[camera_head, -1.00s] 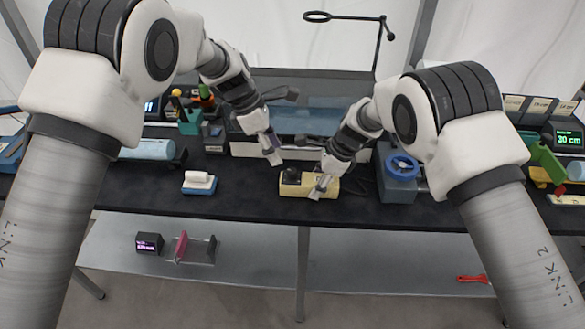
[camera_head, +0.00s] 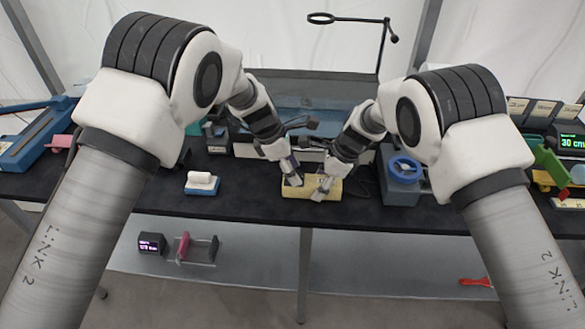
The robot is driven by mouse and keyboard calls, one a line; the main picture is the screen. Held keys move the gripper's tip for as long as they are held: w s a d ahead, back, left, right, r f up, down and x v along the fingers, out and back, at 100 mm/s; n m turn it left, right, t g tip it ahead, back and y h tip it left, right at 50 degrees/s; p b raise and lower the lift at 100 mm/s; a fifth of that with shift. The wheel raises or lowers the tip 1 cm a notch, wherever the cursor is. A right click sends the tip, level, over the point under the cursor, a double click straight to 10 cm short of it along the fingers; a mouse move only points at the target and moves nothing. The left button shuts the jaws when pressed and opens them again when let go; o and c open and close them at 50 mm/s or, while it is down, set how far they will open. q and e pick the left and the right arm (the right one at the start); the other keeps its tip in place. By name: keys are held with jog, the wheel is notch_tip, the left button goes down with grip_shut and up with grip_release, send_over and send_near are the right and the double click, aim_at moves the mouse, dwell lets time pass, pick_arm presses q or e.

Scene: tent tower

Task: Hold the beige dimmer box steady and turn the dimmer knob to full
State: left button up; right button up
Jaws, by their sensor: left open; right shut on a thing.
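The beige dimmer box (camera_head: 297,193) lies on the black bench top near its front edge, in the middle of the head view. My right gripper (camera_head: 320,190) is shut on the right part of the box. My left gripper (camera_head: 293,179) is open and points down over the left part of the box, where the dark dimmer knob was visible earlier. The knob is now mostly hidden by the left fingers, and I cannot tell whether they touch it.
A blue block with a white top (camera_head: 202,183) sits left of the box. A grey unit with a blue ring (camera_head: 405,168) stands to the right. A long tank-like case (camera_head: 310,95) is behind. The bench front between block and box is clear.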

pick_arm(q)
grip_shut()
jog(key=shift+m, duration=0.4)
jog(key=m+g, duration=0.2)
jog(key=m, duration=0.3)
jog(key=shift+w, duration=0.15)
jog(key=m+g+y, duration=0.1)
jog(key=m, duration=0.2)
jog(key=m+g, duration=0.1)
jog(key=m, duration=0.2)
jog(key=shift+w+d+y, duration=0.1)
jog(key=shift+y, duration=0.3)
jog(key=shift+m, duration=0.3)
grip_release()
